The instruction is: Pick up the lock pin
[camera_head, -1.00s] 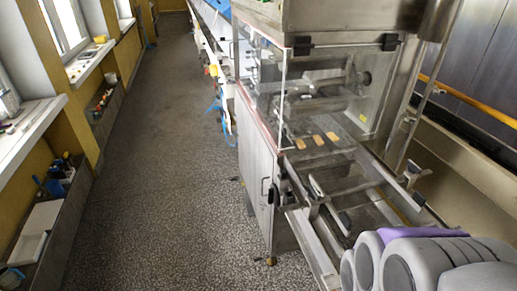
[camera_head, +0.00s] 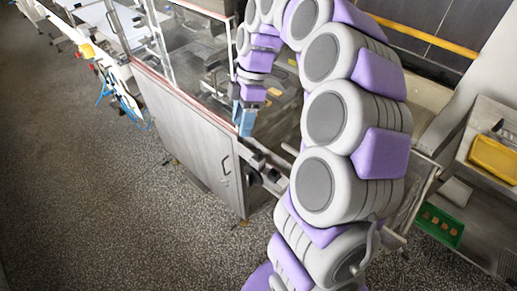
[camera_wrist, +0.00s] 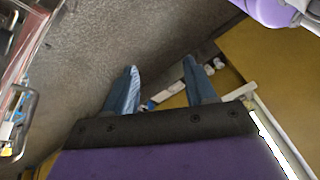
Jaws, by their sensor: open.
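My gripper (camera_wrist: 162,80) is open, with two blue fingers apart and nothing between them in the wrist view. In the head view my gripper (camera_head: 245,122) hangs from my raised, curved arm, in front of the steel enrober machine (camera_head: 185,120); how far it is from the machine I cannot tell. I cannot make out the lock pin in either view. My arm hides much of the machine's right side and its outfeed end.
A yellow tray (camera_head: 494,158) and a green tray (camera_head: 440,225) with small brown pieces stand at the right. Speckled floor (camera_head: 90,190) is clear at the left.

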